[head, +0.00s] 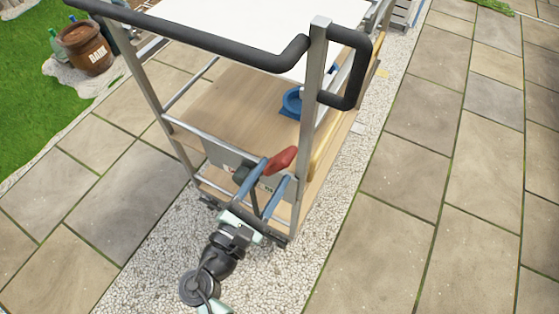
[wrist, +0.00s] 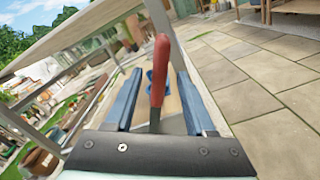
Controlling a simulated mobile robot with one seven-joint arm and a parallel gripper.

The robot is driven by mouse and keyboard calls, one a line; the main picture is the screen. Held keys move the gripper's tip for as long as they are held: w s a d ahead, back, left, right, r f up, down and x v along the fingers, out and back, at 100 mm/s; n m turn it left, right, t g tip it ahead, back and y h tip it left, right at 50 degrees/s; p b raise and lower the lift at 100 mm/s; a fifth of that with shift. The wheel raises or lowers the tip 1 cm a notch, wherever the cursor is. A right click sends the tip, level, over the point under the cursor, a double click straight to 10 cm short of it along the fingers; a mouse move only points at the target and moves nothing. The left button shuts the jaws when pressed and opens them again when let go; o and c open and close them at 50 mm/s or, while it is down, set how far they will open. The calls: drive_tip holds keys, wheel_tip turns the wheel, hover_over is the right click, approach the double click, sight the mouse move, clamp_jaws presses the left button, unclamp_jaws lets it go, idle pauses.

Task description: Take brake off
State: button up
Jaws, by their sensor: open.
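The brake lever has a red grip (head: 281,160) on a dark stem and stands at the near lower end of the trolley (head: 313,95). My gripper (head: 274,172) is at the lever with its two blue fingers open. In the wrist view, the red grip (wrist: 160,70) rises between the open fingers (wrist: 159,76), with a visible gap on each side. The grip reaches beyond the fingertips. The lever's lower mount is partly hidden by my gripper. A pale plate with lettering (head: 222,157) sits behind the lever; its text is unreadable.
The trolley has a black push handle (head: 200,38), metal posts and a wooden shelf (head: 215,105) holding a blue item (head: 291,102). It stands on a gravel strip (head: 150,250). Paving (head: 430,180) to the right is clear. A brown pot (head: 85,50) stands at the upper left.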

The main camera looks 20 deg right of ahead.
sight(274, 171)
drive_tip(key=shift+x, duration=1.9)
clamp_jaws()
